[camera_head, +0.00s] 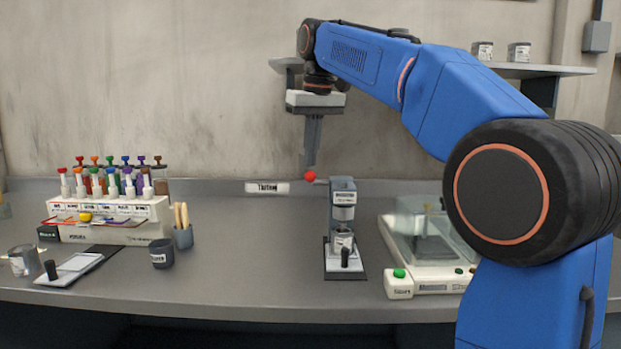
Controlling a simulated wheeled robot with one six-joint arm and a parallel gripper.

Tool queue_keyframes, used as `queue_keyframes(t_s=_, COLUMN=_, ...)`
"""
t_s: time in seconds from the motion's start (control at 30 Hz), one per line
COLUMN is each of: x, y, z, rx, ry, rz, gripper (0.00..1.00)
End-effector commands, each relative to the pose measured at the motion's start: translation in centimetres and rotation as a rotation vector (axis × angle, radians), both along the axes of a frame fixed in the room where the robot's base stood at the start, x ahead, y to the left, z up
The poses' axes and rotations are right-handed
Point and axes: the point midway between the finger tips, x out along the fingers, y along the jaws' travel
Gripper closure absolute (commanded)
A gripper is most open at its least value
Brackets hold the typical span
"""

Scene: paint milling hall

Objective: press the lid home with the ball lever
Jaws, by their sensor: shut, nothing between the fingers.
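The lid press (343,206) stands on the bench, right of the picture's middle, with a grey upright body on a dark base. Its lever ends in a red ball (310,176) that sticks out to the left at the top of the press. A small tin (343,240) stands in the press under its head; its lid is too small to make out clearly. My gripper (310,165) points down from above with its fingers shut and empty. Its fingertips are just above the red ball; I cannot tell whether they touch it.
A rack of coloured tubes (110,215), a dark cup (162,254), a pot of sticks (183,236) and a board with a black knob (75,266) stand left. A balance with a clear cover (425,240) is close right of the press. Bench between cup and press is clear.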

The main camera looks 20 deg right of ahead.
Motion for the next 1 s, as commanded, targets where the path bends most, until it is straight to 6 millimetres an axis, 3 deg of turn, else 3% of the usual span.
queue_keyframes(t_s=0.23, x=0.0, y=0.0, z=0.4, rx=0.0, ry=-0.001, rz=0.0, gripper=1.0)
queue_keyframes(t_s=0.73, x=0.1, y=0.0, z=4.3, rx=0.0, ry=-0.002, rz=0.0, gripper=1.0)
queue_keyframes(t_s=1.0, x=0.0, y=0.0, z=5.0, rx=0.0, ry=-0.001, rz=0.0, gripper=1.0)
